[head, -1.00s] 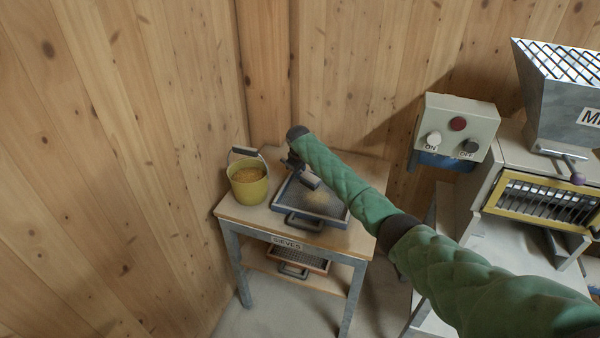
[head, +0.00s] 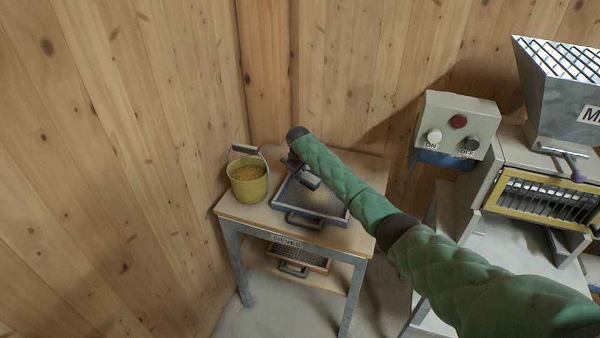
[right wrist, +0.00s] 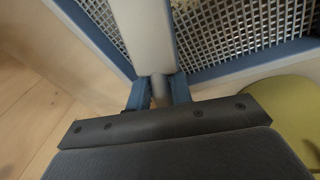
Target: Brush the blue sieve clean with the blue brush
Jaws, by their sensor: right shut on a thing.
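The blue sieve (head: 338,213) lies on the small wooden table, its dark mesh inside a blue frame. Its dark handle faces the front edge. A tan patch of residue (head: 322,196) shows on the mesh. My right gripper (head: 297,165) is over the sieve's back left part, partly hidden by my green-sleeved arm. The brush (head: 310,181) looks dark with a pale top and is over the mesh. In the right wrist view, the blue fingers (right wrist: 158,93) are shut on the brush's handle, with the pale brush back (right wrist: 145,35) beyond. Bristle contact is hidden. My left gripper is out of view.
A yellow-green bucket (head: 248,188) of grain stands close left of the sieve. An orange sieve (head: 318,262) lies on the shelf below. The control box (head: 452,130) and feed mixer (head: 560,75) are to the right. Wood walls close the left and back.

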